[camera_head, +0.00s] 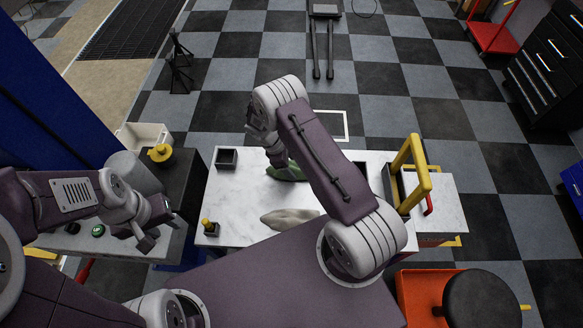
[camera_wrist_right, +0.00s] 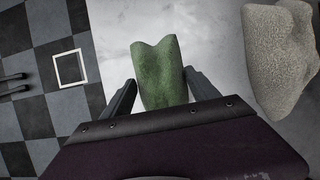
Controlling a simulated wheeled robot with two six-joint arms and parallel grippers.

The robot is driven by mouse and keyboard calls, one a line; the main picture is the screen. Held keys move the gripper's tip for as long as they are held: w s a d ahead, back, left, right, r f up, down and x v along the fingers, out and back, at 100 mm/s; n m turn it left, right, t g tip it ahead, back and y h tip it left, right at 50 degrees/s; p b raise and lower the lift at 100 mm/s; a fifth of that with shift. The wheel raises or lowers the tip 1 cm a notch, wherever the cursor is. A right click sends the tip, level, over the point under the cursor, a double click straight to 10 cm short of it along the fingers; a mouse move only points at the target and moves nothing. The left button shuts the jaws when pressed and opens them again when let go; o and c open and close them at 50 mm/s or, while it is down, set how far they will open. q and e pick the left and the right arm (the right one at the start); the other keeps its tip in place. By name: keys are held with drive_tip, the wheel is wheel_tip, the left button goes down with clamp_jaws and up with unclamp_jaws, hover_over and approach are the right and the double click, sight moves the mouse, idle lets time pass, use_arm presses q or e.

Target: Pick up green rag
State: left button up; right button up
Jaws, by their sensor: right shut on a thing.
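The green rag (camera_wrist_right: 158,78) is between the two fingers of my right gripper (camera_wrist_right: 158,92) in the right wrist view. The gripper is shut on it. In the head view the rag (camera_head: 288,173) shows near the far edge of the white table, partly hidden by my right arm. I cannot tell whether the rag is clear of the tabletop. My left gripper (camera_head: 152,238) is at the left, over the grey side surface, with its fingers apart and nothing visible between them.
A pale grey rag (camera_head: 287,217) lies on the white table (camera_head: 240,185), and also shows in the right wrist view (camera_wrist_right: 282,60). A dark square box (camera_head: 227,158) and a yellow-topped item (camera_head: 208,227) stand at the table's left. A yellow-handled frame (camera_head: 413,170) stands at the right.

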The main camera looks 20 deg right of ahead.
sight(292, 166)
drive_tip(key=r, duration=0.1)
drive_tip(key=r+b, duration=0.1)
drive_tip(key=r, duration=0.1)
drive_tip(key=shift+s+a+r, duration=0.1)
drive_tip(key=shift+s+a, duration=0.05)
drive_tip(key=shift+s, duration=0.2)
drive_tip(key=s+a+r+b, duration=0.2)
drive_tip(key=s+r, duration=0.4)
drive_tip(key=s, duration=0.4)
drive_tip(key=shift+s+a+r, duration=0.2)
drive_tip(key=shift+s+r, duration=0.15)
drive_tip(key=shift+s, duration=0.05)
